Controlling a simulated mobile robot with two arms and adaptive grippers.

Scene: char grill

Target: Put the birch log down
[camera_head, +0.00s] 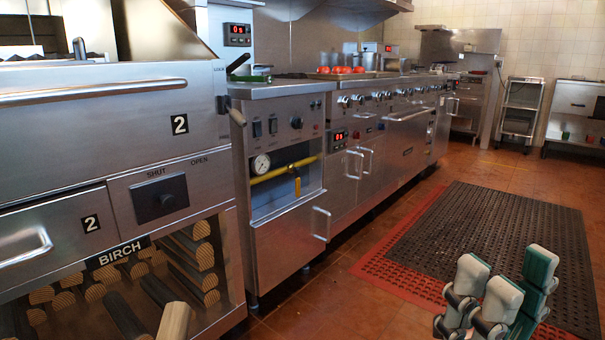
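A pale birch log (174,322) sticks out toward me at the front of the open bin under the BIRCH label (119,253); its near end is cut off by the picture's bottom edge. What supports it there cannot be seen. My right gripper (509,289) is at the lower right, over the floor mats and well apart from the bin. Its pale-padded, teal-backed fingers point up, and no log shows in it. How far its fingers are spread is unclear. My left gripper is not in view.
The bin holds several stacked logs (200,254). Above it are a drawer (60,230) and the grill door (90,125). A steel counter line (275,91) runs back on the right side of the grill. A dark mat (490,235) on a red mat (395,268) covers open floor.

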